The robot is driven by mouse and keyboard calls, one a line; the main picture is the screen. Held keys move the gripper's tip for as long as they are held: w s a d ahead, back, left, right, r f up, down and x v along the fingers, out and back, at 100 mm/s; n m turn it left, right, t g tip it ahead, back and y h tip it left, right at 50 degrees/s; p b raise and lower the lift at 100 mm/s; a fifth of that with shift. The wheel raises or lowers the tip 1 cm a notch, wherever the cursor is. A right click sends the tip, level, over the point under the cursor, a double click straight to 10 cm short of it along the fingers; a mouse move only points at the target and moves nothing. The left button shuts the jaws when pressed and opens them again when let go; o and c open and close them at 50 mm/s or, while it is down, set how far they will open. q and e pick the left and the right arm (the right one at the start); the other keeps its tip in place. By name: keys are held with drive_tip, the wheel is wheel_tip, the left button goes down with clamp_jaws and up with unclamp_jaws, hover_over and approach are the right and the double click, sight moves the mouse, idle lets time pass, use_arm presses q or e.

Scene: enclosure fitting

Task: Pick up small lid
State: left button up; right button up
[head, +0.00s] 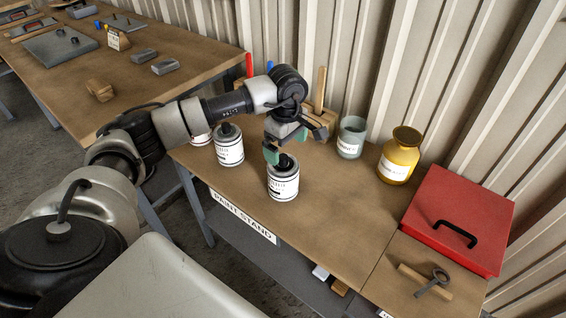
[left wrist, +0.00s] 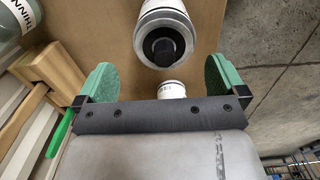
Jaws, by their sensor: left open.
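A white labelled can (head: 283,187) stands on the paint stand table, with a dark knobbed lid (head: 287,164) on top, partly hidden by my gripper. My left gripper (head: 284,147) is right above this can, its green-padded fingers open and empty. In the left wrist view a can with a dark round lid and black knob (left wrist: 165,47) lies ahead of the gap between the open fingers (left wrist: 158,70), not between the pads. A second white can (head: 229,150) with a dark knob stands to the left. I cannot tell from size which lid is the small one. My right gripper is not in view.
Another can (head: 201,137) stands partly hidden behind my left arm. A glass jar (head: 352,138), a yellow jar (head: 398,158) and a red box (head: 460,220) with a black handle stand to the right. The table's front middle is clear.

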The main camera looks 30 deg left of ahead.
sight(283, 156)
use_arm(q)
drive_tip(key=f, duration=0.3)
drive_tip(key=f+p, duration=0.1)
drive_tip(key=f, duration=0.1)
drive_tip(key=shift+s+a, duration=0.2)
drive_tip(key=shift+a, duration=0.1)
drive_tip(key=shift+c, duration=0.3)
drive_tip(key=c, duration=0.7)
